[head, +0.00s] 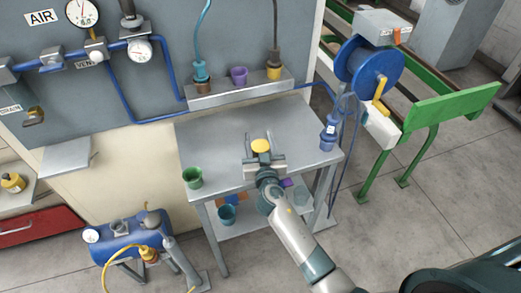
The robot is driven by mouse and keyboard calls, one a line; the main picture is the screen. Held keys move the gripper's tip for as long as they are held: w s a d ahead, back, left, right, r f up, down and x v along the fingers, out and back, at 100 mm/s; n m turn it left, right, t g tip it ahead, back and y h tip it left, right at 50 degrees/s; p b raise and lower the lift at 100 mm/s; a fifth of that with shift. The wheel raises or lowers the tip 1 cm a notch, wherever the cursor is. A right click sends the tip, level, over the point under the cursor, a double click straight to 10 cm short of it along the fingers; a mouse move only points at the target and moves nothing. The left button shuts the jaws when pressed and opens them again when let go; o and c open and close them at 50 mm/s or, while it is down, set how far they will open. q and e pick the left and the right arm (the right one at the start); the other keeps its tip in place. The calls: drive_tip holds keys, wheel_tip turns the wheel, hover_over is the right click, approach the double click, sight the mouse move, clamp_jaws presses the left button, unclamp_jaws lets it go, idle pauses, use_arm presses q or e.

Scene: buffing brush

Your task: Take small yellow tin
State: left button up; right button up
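The small yellow tin (261,146) shows as a round yellow top over the grey metal table (222,140). My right gripper (260,144) reaches in from the lower right, with one finger on either side of the tin. The tin nearly fills the gap between the fingers. I cannot tell whether the fingers press on it, or whether it rests on the table or is raised. The tin's lower part is hidden by the gripper. My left gripper is not in view.
A green cup (192,177) stands at the table's left edge, and a blue bottle (328,137) at its right. The tabletop left of the gripper is clear.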

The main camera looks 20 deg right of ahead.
drive_tip(key=shift+r, duration=0.15)
drive_tip(key=shift+c, duration=0.3)
drive_tip(key=shift+r, duration=0.55)
drive_tip(key=r, duration=0.3)
drive_tip(key=shift+s+d, duration=0.1)
drive_tip(key=shift+d, duration=0.3)
drive_tip(key=s+d+r+b, duration=0.1)
drive_tip(key=s+d+r, duration=0.2)
drive_tip(key=d+r, duration=0.3)
drive_tip(key=d, duration=0.4)
drive_tip(key=shift+s+d+r+b, duration=0.2)
drive_tip(key=shift+r+b, duration=0.1)
drive_tip(key=shift+b, duration=0.05)
